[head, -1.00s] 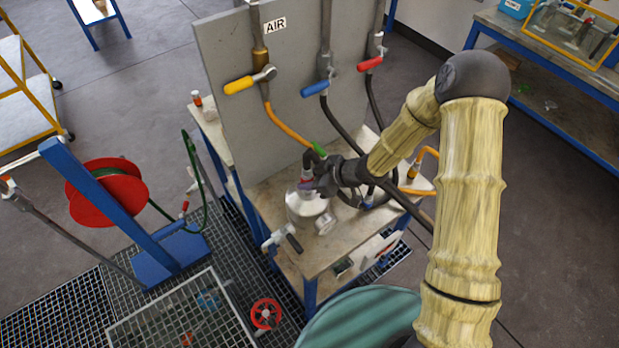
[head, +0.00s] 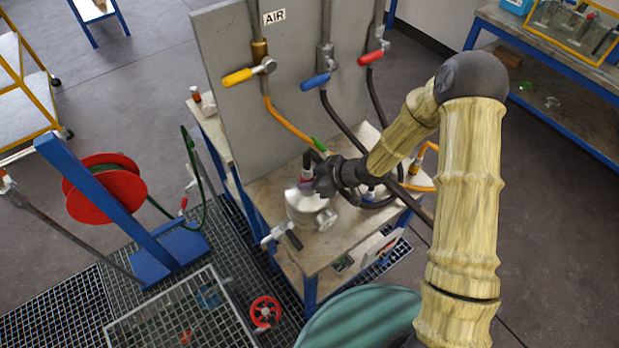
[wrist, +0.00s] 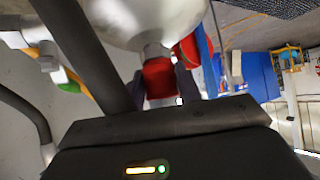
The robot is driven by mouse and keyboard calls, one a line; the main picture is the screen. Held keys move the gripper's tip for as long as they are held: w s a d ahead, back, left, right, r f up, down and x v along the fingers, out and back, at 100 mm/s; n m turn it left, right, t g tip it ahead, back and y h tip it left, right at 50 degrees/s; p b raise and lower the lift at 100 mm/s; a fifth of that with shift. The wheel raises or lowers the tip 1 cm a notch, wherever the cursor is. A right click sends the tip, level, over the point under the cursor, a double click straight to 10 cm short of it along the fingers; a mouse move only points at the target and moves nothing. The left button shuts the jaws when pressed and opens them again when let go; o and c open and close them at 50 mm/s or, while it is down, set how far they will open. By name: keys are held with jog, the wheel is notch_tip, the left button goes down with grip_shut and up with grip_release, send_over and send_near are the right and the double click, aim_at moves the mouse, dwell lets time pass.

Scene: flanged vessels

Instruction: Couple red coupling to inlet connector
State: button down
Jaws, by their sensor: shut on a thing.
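The metal vessel (head: 303,212) stands on the bench top, and its pale rounded body (wrist: 130,12) fills the top of the wrist view. My gripper (head: 316,180) is at the top of the vessel. In the wrist view my gripper (wrist: 165,88) is shut on the red coupling (wrist: 158,76), held between the two dark fingers. A short metal connector (wrist: 153,50) on the vessel lines up with the coupling's end. They look close or touching; I cannot tell whether they are joined.
A grey panel (head: 230,100) behind the bench carries yellow (head: 237,77), blue (head: 315,82) and red (head: 370,58) valve handles. Several hoses hang from it beside my gripper. A red hose reel (head: 105,190) stands left.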

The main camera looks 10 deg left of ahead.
jog(key=c, duration=0.9)
grip_release()
jog(key=v, duration=1.7)
jog(key=shift+d, duration=0.15)
